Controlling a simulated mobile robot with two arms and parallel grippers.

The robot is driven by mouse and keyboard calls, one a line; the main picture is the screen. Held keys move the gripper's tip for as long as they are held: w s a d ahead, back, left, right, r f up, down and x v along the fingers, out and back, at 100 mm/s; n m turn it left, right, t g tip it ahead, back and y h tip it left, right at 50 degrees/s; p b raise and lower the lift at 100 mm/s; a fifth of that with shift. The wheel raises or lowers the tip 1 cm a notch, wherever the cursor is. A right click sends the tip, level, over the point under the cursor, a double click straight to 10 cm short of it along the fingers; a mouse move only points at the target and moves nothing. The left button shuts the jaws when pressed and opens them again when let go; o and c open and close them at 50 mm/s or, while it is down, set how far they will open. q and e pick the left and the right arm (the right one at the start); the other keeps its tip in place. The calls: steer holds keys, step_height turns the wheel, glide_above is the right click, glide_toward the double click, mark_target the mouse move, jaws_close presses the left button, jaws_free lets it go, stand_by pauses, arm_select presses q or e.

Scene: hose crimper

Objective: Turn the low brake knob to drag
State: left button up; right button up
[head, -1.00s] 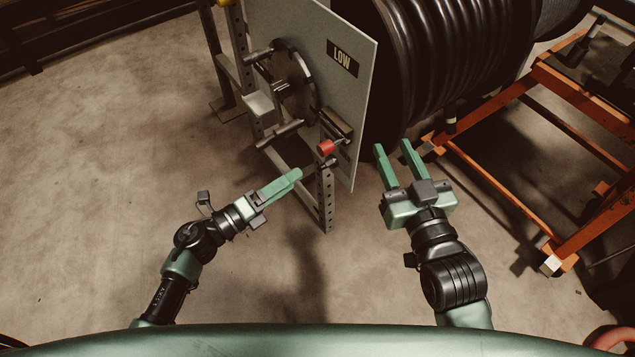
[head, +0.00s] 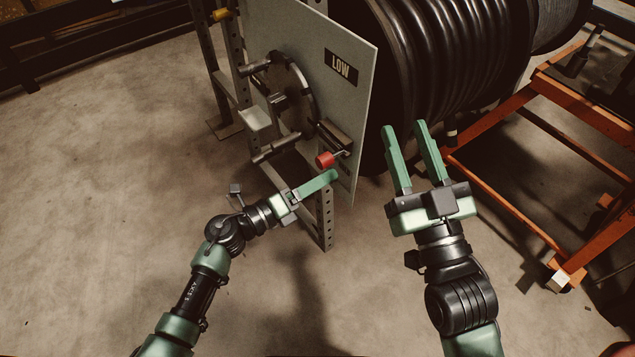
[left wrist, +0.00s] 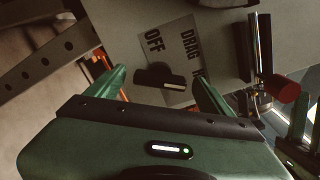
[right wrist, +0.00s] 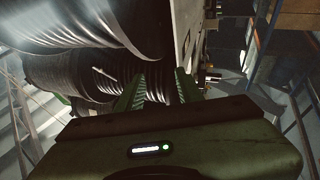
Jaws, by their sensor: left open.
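The low brake knob (left wrist: 156,76) is a black bar with a pale mark at its right end. It sits on a grey panel (left wrist: 225,25) beside a plate lettered OFF and DRAG (left wrist: 175,45), with a third word partly hidden. Which word the mark faces I cannot tell. My left gripper (left wrist: 160,74) is open, its fingers on either side of the knob in the picture, with no clear contact. In the head view the left gripper (head: 336,174) is at the lower edge of the LOW panel (head: 352,100), and the knob is hidden. My right gripper (head: 405,126) is open and empty.
A red-ended crank handle (head: 325,160) sticks out just above my left gripper; it also shows in the left wrist view (left wrist: 284,90). A perforated steel post (head: 325,225) stands below. A black hose reel (head: 430,60) and an orange frame (head: 500,120) are at right.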

arm_select(q)
steer(key=c, duration=1.4)
steer(key=shift+o, duration=0.2)
steer(key=shift+r+n+p, duration=0.15)
steer(key=shift+n+p, duration=0.85)
steer(key=shift+p, duration=0.15)
arm_select(e)
steer(key=s+d+f+g+h+p, duration=0.25)
steer(key=f+g, duration=0.75)
steer(key=f, duration=0.6)
arm_select(q)
steer(key=shift+a+f+n+p, duration=0.1)
steer(key=shift+n+p, duration=0.85)
steer(key=shift+n, duration=1.45)
steer(key=shift+f+n+p, duration=0.1)
steer(key=shift+n+p, duration=0.8)
steer(key=shift+n, duration=1.5)
arm_select(e)
steer(key=s+d+f+g+h, duration=0.1)
steer(key=s+f+g, duration=0.1)
steer(key=s, duration=0.2)
steer(key=s+d+f+g+h, duration=0.1)
steer(key=s+d+f+g, duration=0.1)
steer(key=s, duration=0.3)
steer(key=s+d+f+m+g+h, duration=0.1)
steer(key=s+d+g, duration=0.1)
steer(key=s, duration=0.3)
steer(key=shift+f+g, duration=0.4)
steer(key=shift+g, duration=0.4)
steer(key=shift+d, duration=0.1)
